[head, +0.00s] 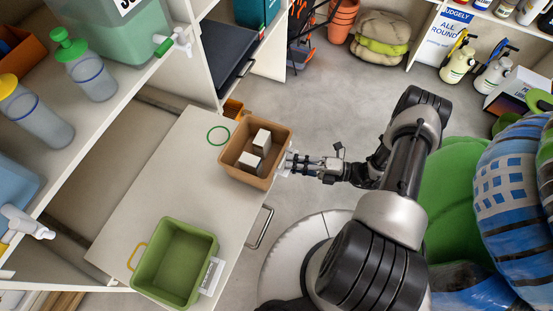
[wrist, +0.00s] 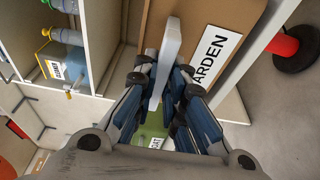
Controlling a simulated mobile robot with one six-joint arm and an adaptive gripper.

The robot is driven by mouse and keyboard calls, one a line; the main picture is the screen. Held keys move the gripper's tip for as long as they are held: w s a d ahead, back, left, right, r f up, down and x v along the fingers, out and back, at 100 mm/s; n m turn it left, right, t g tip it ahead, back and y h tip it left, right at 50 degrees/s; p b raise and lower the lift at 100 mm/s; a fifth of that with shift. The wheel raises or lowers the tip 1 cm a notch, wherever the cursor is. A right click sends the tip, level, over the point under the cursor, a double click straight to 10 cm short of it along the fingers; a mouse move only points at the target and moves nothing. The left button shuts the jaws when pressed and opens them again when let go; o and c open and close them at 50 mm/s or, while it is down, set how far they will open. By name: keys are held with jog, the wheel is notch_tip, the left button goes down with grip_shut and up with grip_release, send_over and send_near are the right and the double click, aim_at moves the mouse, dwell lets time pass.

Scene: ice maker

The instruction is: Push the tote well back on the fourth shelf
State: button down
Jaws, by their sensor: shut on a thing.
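A brown tote (head: 232,169) with two pale blocks (head: 256,148) inside sits at the far right edge of a pale board (head: 165,185). My gripper (head: 288,164) is at the tote's right side. The brown side (wrist: 195,22) fills the upper middle there, with a white label (wrist: 216,58) partly reading "ARDEN". I cannot tell which shelf is the fourth.
A green tote (head: 163,270) stands at the board's near end, beside a yellow outline (head: 137,256). A green ring (head: 218,135) lies left of the brown tote. A metal handle (head: 260,228) juts from the board's right edge. Shelving with bottles (head: 92,77) stands left.

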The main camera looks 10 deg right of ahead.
jog(key=s+d+b, duration=0.3)
jog(key=s+d, duration=0.7)
jog(key=d, duration=0.3)
jog(key=shift+s+d, duration=0.15)
jog(key=shift+d, duration=0.15)
dwell(1.2)
jog(key=shift+r, duration=0.1)
dwell(0.4)
jog(key=w+a+r+m+t+h, duration=0.1)
jog(key=w+a+r, duration=0.6)
jog(key=w+r, duration=0.2)
jog(key=w+a+r+m+t+h, duration=0.1)
jog(key=w+a+r+t, duration=0.1)
jog(key=w+a+r, duration=0.5)
jog(key=w+r, duration=0.3)
jog(key=shift+w+a+r+m+t, duration=0.15)
jog(key=shift+a+r+m+t, duration=0.15)
jog(key=shift+r, duration=0.05)
dwell(0.5)
